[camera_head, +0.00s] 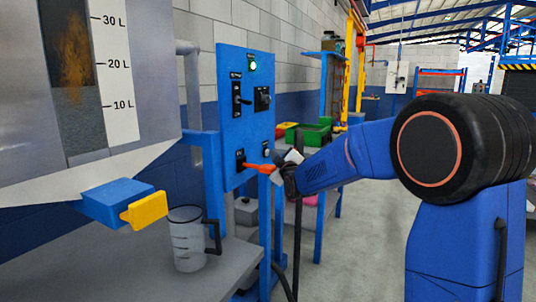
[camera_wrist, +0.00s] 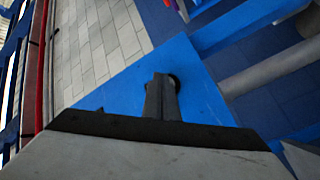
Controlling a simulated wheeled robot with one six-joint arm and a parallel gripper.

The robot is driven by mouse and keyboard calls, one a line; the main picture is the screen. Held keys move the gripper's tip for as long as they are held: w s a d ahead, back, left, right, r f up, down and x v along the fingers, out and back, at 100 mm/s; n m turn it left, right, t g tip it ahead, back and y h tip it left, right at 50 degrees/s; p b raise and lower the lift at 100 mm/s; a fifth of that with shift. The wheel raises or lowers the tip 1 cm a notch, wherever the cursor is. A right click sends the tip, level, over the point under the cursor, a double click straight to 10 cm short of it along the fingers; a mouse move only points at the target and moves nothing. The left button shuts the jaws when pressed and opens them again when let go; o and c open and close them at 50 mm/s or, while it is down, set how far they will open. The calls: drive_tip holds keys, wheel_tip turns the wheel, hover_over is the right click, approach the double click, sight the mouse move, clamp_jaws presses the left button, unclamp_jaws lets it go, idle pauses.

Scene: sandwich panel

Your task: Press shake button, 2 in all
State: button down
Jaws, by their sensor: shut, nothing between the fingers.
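The blue control panel (camera_head: 230,130) stands upright in the middle of the head view and fills much of the wrist view (camera_wrist: 110,90). It carries a lit green lamp (camera_head: 251,64), a black lever switch (camera_head: 237,99), a dark knob (camera_head: 262,99), a lower-left control (camera_head: 240,157) and a lower-right control (camera_head: 266,149). The labels are too small to read, so I cannot tell which is the shake button. My gripper (camera_head: 248,166) is shut and empty, its orange tips at or just by the lower-left control. In the wrist view, the gripper (camera_wrist: 162,82) overlaps a dark round control (camera_wrist: 175,83).
A grey hopper with a litre scale (camera_head: 116,75) hangs at left, above a blue spout with a yellow flap (camera_head: 145,210). A clear jug (camera_head: 187,240) stands on the grey table (camera_head: 110,270) below. Coloured bins (camera_head: 312,134) are behind the panel. Open floor lies right.

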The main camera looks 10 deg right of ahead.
drive_tip(key=shift+s+d, duration=0.35)
drive_tip(key=shift+d, duration=0.1)
drive_tip(key=s+d, duration=0.1)
drive_tip(key=d, duration=0.1)
drive_tip(key=s+d, duration=0.2)
idle(0.6)
idle(0.5)
drive_tip(key=s+d+f+m+g+h, duration=0.1)
drive_tip(key=s+f, duration=0.5)
drive_tip(key=s, duration=1.2)
drive_tip(key=s+d+f+m+g, duration=0.3)
drive_tip(key=s+f+m+g, duration=0.3)
drive_tip(key=s, duration=1.2)
drive_tip(key=s+d+f+m+g+h, duration=0.1)
drive_tip(key=s+f+m+g, duration=0.3)
drive_tip(key=s, duration=1.4)
wheel_tip(320, 180, down, 3)
drive_tip(key=d+g, duration=0.1)
drive_tip(key=g, duration=0.1)
drive_tip(key=shift+s+r+g+h, duration=0.2)
drive_tip(key=shift+g+h, duration=0.1)
drive_tip(key=shift+g, duration=0.1)
